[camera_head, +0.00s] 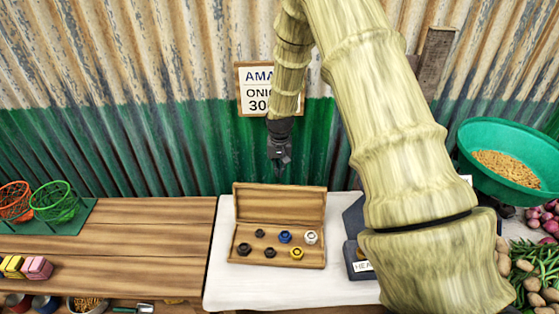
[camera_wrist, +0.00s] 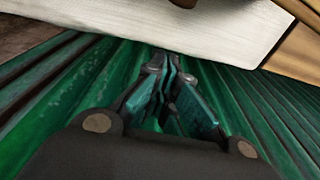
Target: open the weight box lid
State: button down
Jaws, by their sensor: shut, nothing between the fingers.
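The wooden weight box (camera_head: 278,253) stands on the white table top. Its lid (camera_head: 281,205) is raised, standing up along the back edge, and the inside is exposed. Several weights lie in it: black ones, a blue one (camera_head: 285,237), a silver one (camera_head: 311,237) and a yellow one (camera_head: 296,253). My gripper (camera_head: 280,172) is above and behind the lid, pointing down, apart from it. In the wrist view my gripper (camera_wrist: 165,75) is shut with nothing between its fingers. A brown edge at the top of the wrist view is too cropped to name.
A wooden table (camera_head: 150,230) is at the left, with orange and green baskets (camera_head: 52,200) and coloured blocks (camera_head: 38,267). A green pan (camera_head: 510,165) of grain and vegetables are at the right. A corrugated wall (camera_head: 130,140) stands behind. The white table's front (camera_head: 260,292) is clear.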

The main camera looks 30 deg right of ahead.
jog(key=s+a+p, duration=0.1)
jog(key=s+a, duration=0.1)
jog(key=s, duration=0.1)
jog(key=shift+s+a+p, duration=0.1)
jog(key=shift+p, duration=0.3)
jog(key=shift+r, duration=0.15)
